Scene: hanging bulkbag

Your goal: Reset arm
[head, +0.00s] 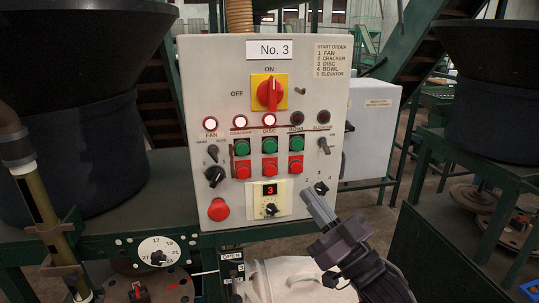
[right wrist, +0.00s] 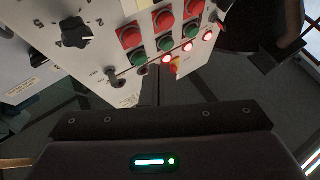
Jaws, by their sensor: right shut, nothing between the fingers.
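My right gripper (head: 312,200) is in front of the lower right part of the control panel (head: 330,110). Its fingers are together and nothing shows between them. In the right wrist view the shut fingers (right wrist: 155,86) point at the panel, near the small switches beside the green and red buttons. I cannot tell whether the fingertips touch the panel. The left gripper is not in view.
The panel has a red main switch (head: 270,93) pointing to ON, a red display (head: 270,189) reading 3 and a red stop knob (head: 218,209). The fan, cracker and disc lamps glow. Dark hoppers (head: 75,110) flank the panel.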

